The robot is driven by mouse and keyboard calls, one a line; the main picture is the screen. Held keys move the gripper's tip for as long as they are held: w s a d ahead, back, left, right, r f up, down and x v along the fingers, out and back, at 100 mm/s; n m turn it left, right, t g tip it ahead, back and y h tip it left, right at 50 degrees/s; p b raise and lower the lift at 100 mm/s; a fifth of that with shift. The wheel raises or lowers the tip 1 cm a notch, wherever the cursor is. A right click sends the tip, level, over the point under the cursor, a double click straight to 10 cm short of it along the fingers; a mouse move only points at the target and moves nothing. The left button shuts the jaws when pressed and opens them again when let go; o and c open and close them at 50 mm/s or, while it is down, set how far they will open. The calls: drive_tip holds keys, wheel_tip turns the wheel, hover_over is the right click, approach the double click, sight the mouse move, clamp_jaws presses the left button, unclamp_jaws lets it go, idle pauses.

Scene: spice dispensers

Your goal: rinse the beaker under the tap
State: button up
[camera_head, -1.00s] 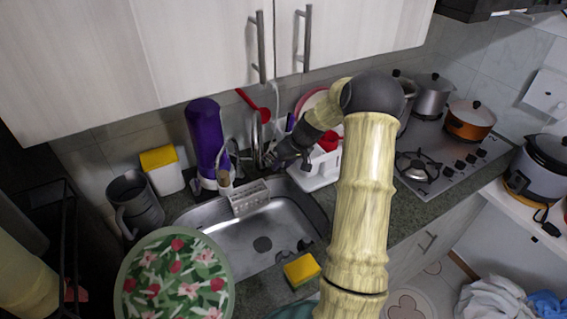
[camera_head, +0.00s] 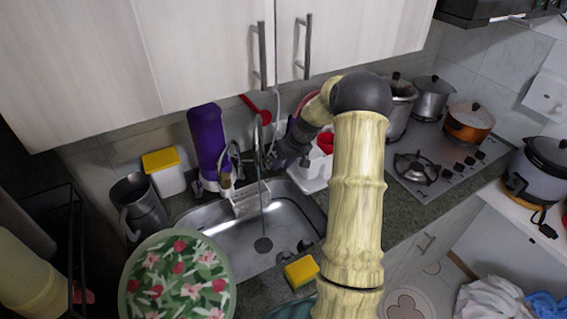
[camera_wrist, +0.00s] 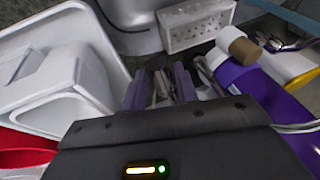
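The grey beaker (camera_head: 140,205), a tall jug shape with a side handle, stands on the counter left of the sink in the head view. The tap (camera_head: 259,135) rises behind the sink (camera_head: 290,225), and a thin stream of water (camera_head: 262,205) falls from it to near the drain. My gripper (camera_head: 277,162) is just right of the tap, away from the beaker. In the wrist view, its fingers (camera_wrist: 161,86) stand a short distance apart with dark parts between them. I cannot tell whether they touch the tap.
A purple bottle (camera_head: 206,140) and a yellow-lidded container (camera_head: 164,171) stand left of the tap. A perforated white caddy (camera_head: 250,198) sits at the sink's back edge. A yellow sponge (camera_head: 301,270) is at its front. A white rack (camera_head: 314,178) stands right; a floral round item (camera_head: 178,275) fills the front left.

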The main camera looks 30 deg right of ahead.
drive_tip(key=o, duration=0.3)
drive_tip(key=shift+r, duration=0.1)
drive_tip(key=b+v, duration=0.1)
drive_tip(key=v, duration=0.6)
drive_tip(key=shift+b, duration=0.4)
drive_tip(key=shift+s, duration=0.1)
